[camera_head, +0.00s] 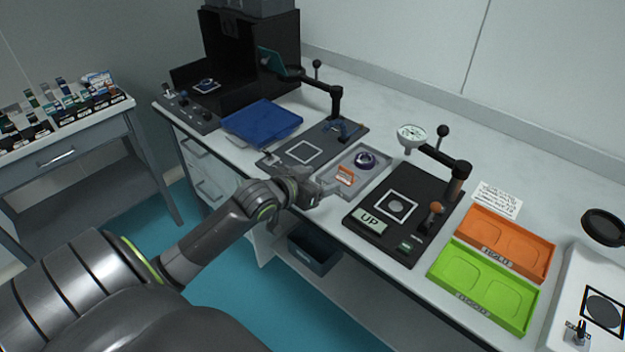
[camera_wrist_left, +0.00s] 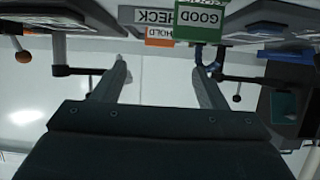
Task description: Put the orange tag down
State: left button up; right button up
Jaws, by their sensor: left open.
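The orange tag (camera_head: 345,176) is at the front of a small grey tray (camera_head: 378,167), near the middle of the long table. In the left wrist view the orange tag (camera_wrist_left: 159,36) reads HOLD and lies ahead of the gap between the fingers, apart from them. My left gripper (camera_head: 316,191) is just left of the tray at the table's front edge. Its two spread fingers also show in the left wrist view (camera_wrist_left: 162,82), with nothing between them. My right gripper is in neither view.
A green GOOD sign (camera_wrist_left: 199,20) shows beside the tag.

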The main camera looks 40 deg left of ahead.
pick_arm(q)
jog(key=shift+v, duration=1.05)
jog(key=s+d+f+n+g+y, duration=0.1)
jog(key=s+d+f+g, duration=0.2)
jog(key=s, duration=0.6)
jog(key=s+d+f+g+y, duration=0.1)
jog(key=s+f+g, duration=0.3)
jog(key=s, duration=0.5)
jog(key=s+d+f+n+g+y, duration=0.1)
jog(key=s+d+f+g, duration=0.15)
jog(key=s+f, duration=0.55)
notch_tip(320, 180, down, 22)
jog(key=s+a+g, duration=0.2)
jog(key=a, duration=0.1)
jog(key=s+d+f+h+p, duration=0.1)
jog(key=s+f, duration=1.3)
jog(key=f, duration=0.1)
jog(key=shift+s+d+g, duration=0.35)
jog(key=shift+s, duration=0.05)
